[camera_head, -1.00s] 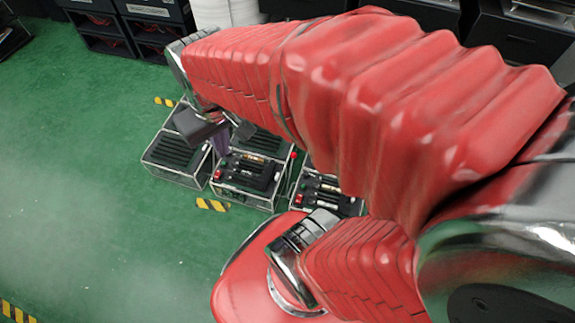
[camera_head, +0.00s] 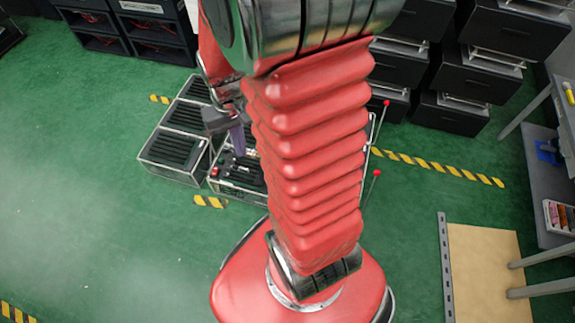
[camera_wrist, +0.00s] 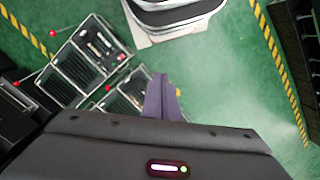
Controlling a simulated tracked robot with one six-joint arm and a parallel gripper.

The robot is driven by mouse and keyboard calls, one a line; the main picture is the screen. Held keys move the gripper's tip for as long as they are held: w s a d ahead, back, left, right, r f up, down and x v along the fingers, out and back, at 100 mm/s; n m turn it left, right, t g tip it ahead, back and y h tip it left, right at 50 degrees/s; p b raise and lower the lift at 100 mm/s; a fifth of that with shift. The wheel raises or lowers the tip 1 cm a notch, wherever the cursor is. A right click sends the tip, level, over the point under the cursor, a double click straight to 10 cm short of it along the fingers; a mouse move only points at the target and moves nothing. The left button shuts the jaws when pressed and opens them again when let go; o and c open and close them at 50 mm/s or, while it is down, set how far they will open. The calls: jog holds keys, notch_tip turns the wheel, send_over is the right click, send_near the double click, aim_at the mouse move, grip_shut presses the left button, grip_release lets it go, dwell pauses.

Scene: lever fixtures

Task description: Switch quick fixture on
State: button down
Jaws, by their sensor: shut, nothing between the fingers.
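Low black fixtures in metal frames stand on the green floor; I cannot tell which is the quick fixture. In the head view one fixture (camera_head: 172,152) with a slatted top is at the left, and another (camera_head: 226,184) is partly behind my arm. Red-knobbed levers (camera_head: 376,173) stick out right of my arm; their bases are hidden. In the wrist view a framed fixture (camera_wrist: 72,66) is at the upper left with red knobs around it. My gripper (camera_head: 239,142) is shut and empty, its purple fingers (camera_wrist: 162,92) seemingly above the fixtures; contact is unclear.
Black drawer units (camera_head: 485,60) stand at the back right, and black shelves (camera_head: 120,30) at the back left. Yellow-black tape (camera_head: 440,168) marks the floor. A workbench (camera_head: 550,170) is at the right edge. The floor at left is clear.

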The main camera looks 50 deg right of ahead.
jog(key=s+d+f+m, duration=0.3)
jog(key=d+f, duration=0.1)
jog(key=f, duration=1.2)
jog(key=s+d+f+m, duration=0.2)
jog(key=s+d+f, duration=0.15)
jog(key=f, duration=1.25)
jog(key=s+d+f+m, duration=0.3)
jog(key=d+f, duration=0.2)
jog(key=f, duration=1)
jog(key=w+d+f+t+h, duration=0.1)
jog(key=w+d+f+h, duration=0.1)
jog(key=w+d, duration=0.3)
jog(key=d+h, duration=0.1)
jog(key=d, duration=0.2)
jog(key=shift+w+f+m+t, duration=0.15)
jog(key=shift+w+m+t, duration=0.15)
jog(key=shift+t, duration=0.1)
jog(key=shift+f, duration=0.15)
jog(key=x, duration=1.1)
jog(key=shift+f, duration=0.15)
jog(key=shift+x, duration=1.2)
